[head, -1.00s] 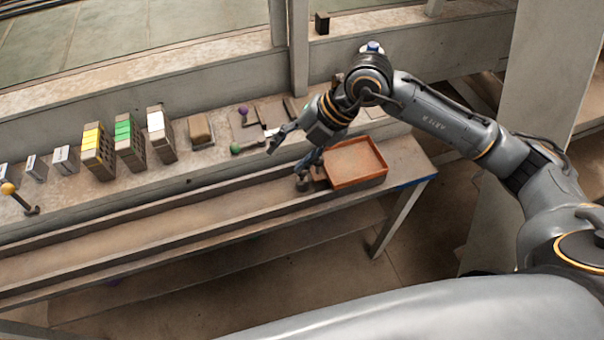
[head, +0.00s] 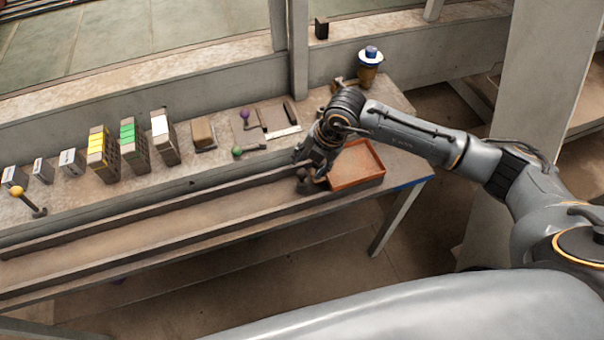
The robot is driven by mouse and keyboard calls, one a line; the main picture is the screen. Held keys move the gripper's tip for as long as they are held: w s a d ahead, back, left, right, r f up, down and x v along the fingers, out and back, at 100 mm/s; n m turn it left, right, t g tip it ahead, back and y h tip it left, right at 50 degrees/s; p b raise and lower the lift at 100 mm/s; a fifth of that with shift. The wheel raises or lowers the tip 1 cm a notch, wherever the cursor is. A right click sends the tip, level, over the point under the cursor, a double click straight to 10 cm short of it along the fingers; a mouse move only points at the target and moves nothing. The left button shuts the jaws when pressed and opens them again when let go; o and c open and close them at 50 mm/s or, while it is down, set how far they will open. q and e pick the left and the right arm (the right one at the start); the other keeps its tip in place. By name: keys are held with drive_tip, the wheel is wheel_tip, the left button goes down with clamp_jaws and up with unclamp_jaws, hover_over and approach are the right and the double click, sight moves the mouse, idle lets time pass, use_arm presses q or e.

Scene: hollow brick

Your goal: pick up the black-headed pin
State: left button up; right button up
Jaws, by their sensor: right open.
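My right gripper (head: 312,167) points down at the front edge of the bench, just left of the orange tray, and is open. A small dark object, which looks like the black-headed pin (head: 303,184), is right below its fingertips at the tray's left side. The fingers partly cover it, and I cannot tell whether they touch it. My left gripper is not in view.
The orange tray (head: 357,182) looks empty. Green-headed (head: 238,152), purple-headed (head: 245,115) and yellow-headed (head: 17,192) pins lie or stand on the bench. Hollow bricks (head: 133,147) stand in a row at left. A blue-capped jar (head: 369,68) is at the back right.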

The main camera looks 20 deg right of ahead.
sight(303, 171)
drive_tip(key=shift+p+x, duration=0.45)
drive_tip(key=shift+x, duration=1.45)
drive_tip(key=shift+a, duration=0.15)
clamp_jaws()
drive_tip(key=shift+r, duration=0.1)
drive_tip(key=shift+r, duration=0.1)
